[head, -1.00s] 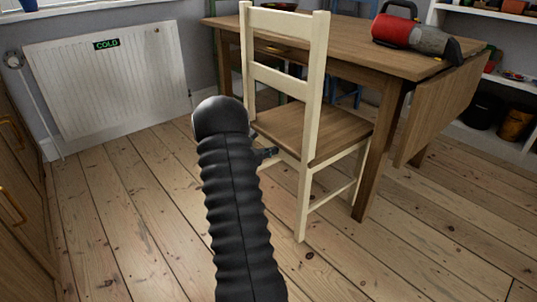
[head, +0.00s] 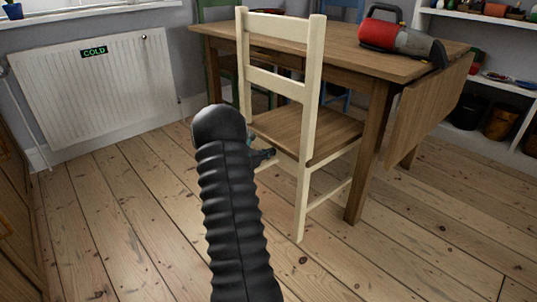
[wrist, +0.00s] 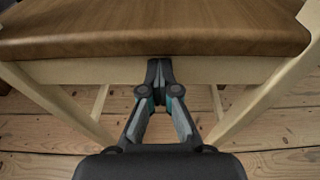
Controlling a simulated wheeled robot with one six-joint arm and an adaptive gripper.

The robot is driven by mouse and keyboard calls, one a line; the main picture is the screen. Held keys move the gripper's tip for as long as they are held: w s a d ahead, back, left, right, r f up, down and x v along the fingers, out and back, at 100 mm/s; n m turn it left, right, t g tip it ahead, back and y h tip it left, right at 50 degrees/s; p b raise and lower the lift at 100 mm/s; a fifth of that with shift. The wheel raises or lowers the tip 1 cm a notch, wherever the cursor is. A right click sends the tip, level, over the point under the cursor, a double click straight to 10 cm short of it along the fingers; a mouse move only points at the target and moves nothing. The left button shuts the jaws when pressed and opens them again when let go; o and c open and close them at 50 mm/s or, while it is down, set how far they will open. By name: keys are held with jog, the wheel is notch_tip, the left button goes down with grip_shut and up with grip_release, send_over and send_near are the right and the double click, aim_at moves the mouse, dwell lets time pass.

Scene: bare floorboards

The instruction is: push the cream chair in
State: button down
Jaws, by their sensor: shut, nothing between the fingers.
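The cream chair (head: 309,128) has a cream frame and a brown wooden seat. It stands upright at the near side of the wooden table (head: 290,42), its seat partly under the tabletop. In the wrist view the brown seat (wrist: 150,32) fills the top, with cream legs at both sides. My gripper (wrist: 159,66) is shut and empty, its fingertips at the cream rail just below the seat's edge; I cannot tell for sure whether they touch. In the head view my gripper (head: 268,154) shows beside the seat's back edge, partly hidden behind my arm.
A red and grey appliance (head: 400,38) lies on the table. The table's hinged leaf (head: 428,115) hangs down at the right. A white radiator (head: 95,85) is on the left wall, shelves (head: 490,70) at the right. Floorboards in front are clear.

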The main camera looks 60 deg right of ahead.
jog(key=v, duration=0.3)
jog(key=shift+f, duration=0.3)
dwell(0.4)
jog(key=shift+d, duration=1.4)
jog(key=shift+d, duration=0.1)
